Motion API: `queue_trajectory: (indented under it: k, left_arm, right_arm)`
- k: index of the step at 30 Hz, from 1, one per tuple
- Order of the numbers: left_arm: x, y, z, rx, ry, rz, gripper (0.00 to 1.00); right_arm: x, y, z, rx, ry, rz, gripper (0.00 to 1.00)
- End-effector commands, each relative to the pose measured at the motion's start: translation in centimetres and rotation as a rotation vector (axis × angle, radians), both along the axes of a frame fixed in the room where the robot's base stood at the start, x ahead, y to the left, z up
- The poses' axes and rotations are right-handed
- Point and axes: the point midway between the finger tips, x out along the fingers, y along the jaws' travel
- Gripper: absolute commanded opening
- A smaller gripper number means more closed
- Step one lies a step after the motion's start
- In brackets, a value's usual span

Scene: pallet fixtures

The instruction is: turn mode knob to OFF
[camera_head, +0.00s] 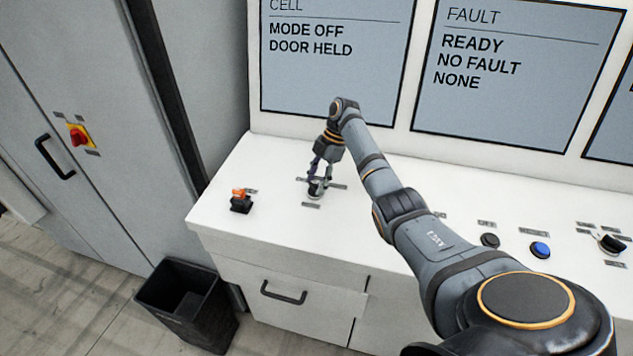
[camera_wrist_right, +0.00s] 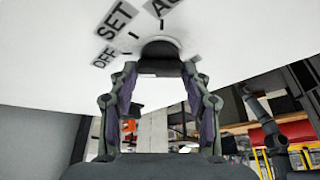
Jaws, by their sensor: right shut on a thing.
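The mode knob (camera_head: 315,191) is a dark knob on the white sloped panel, left of the middle in the head view. My right gripper (camera_head: 317,179) reaches down to it and is shut on it. In the right wrist view the dark knob (camera_wrist_right: 160,62) sits between the fingertips of the gripper (camera_wrist_right: 160,74). Labels reading OFF and SET, and a third partly cut off, surround it. The fingers hide part of the knob, and I cannot clearly see its pointer. The left screen (camera_head: 335,80) reads MODE OFF, DOOR HELD. My left gripper is not in view.
An orange-and-black switch (camera_head: 240,200) stands left of the knob. A dark button (camera_head: 490,240), a blue button (camera_head: 540,249) and another knob (camera_head: 610,243) are at the right. A fault screen (camera_head: 515,100) reads READY. A black bin (camera_head: 187,300) stands below, beside a grey cabinet (camera_head: 95,100).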

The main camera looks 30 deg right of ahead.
Motion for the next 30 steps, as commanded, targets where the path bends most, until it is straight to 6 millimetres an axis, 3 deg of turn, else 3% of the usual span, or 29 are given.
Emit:
queue_trajectory:
  k: [5,6,11,23,30]
  left_arm:
    - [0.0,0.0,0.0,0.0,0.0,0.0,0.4]
    - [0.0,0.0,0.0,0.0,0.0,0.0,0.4]
    - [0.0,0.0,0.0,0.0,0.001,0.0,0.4]
    - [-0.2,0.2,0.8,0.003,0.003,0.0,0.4]
    - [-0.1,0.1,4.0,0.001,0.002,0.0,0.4]
  right_arm:
    - [0.1,-0.1,0.2,-0.002,-0.004,0.0,0.17]
    - [0.1,-0.1,0.2,-0.002,-0.004,0.0,0.51]
    - [0.1,0.0,0.1,-0.001,-0.003,0.0,0.72]
    - [-0.1,0.0,0.3,-0.002,-0.001,-0.048,0.72]
    - [-0.4,0.0,0.6,-0.004,0.0,-0.379,0.72]
